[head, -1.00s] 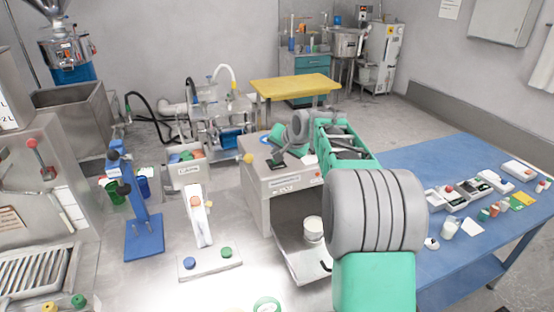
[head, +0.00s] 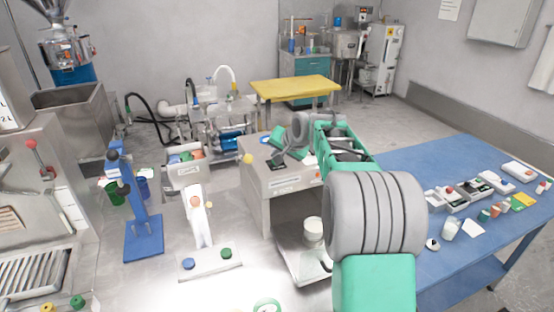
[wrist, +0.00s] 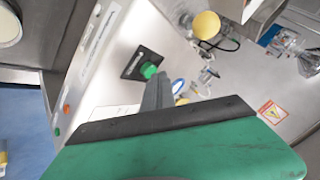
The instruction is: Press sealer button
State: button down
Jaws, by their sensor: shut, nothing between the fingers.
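A grey metal machine (head: 285,190) stands on the steel bench in the middle of the head view. In the wrist view, its top carries a green button (wrist: 148,70) on a small black plate (wrist: 136,62). My gripper (wrist: 162,77) is shut and empty, with its grey fingertips just beside the button. I cannot tell whether they touch it. In the head view my gripper (head: 275,160) is low over the machine's top, and the button is hard to make out there.
A yellow knob (head: 247,159) sticks out at the machine's left edge. A white cup (head: 313,230) stands on the low shelf in front. A blue stand (head: 143,215) and a white device with blue and green buttons (head: 208,262) are to the left. A blue table (head: 430,180) is at right.

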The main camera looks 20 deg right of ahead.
jog(key=shift+r+p, duration=0.4)
jog(key=shift+r, duration=0.4)
notch_tip(320, 180, up, 6)
jog(key=p, duration=0.4)
